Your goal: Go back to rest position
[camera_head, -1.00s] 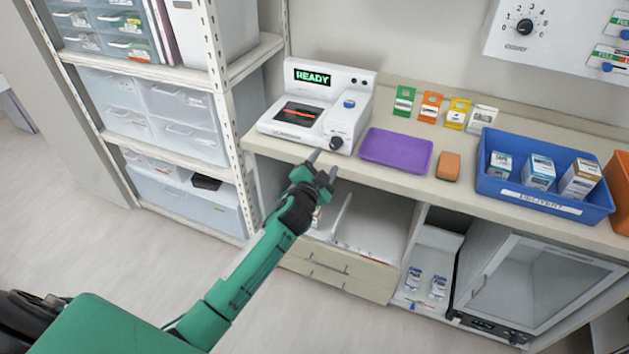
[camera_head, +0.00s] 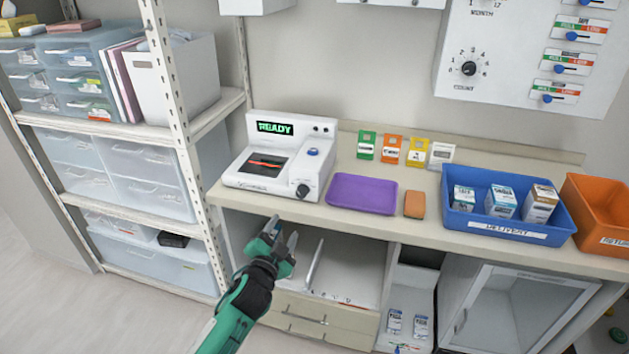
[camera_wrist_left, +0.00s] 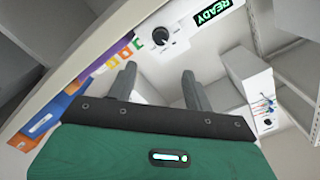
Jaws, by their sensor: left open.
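My left gripper (camera_head: 281,236) is green with grey fingers. It is open and empty, in front of the counter and below its front edge, before the open shelf space. In the left wrist view its two fingers (camera_wrist_left: 158,88) stand apart with nothing between them. My right gripper is in neither view.
A white device reading READY (camera_head: 280,155) stands on the counter (camera_head: 330,222) above my gripper. A purple tray (camera_head: 362,194), an orange block (camera_head: 414,204), a blue bin (camera_head: 508,218) and an orange bin (camera_head: 597,215) stand to its right. A shelf rack (camera_head: 140,140) is at left.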

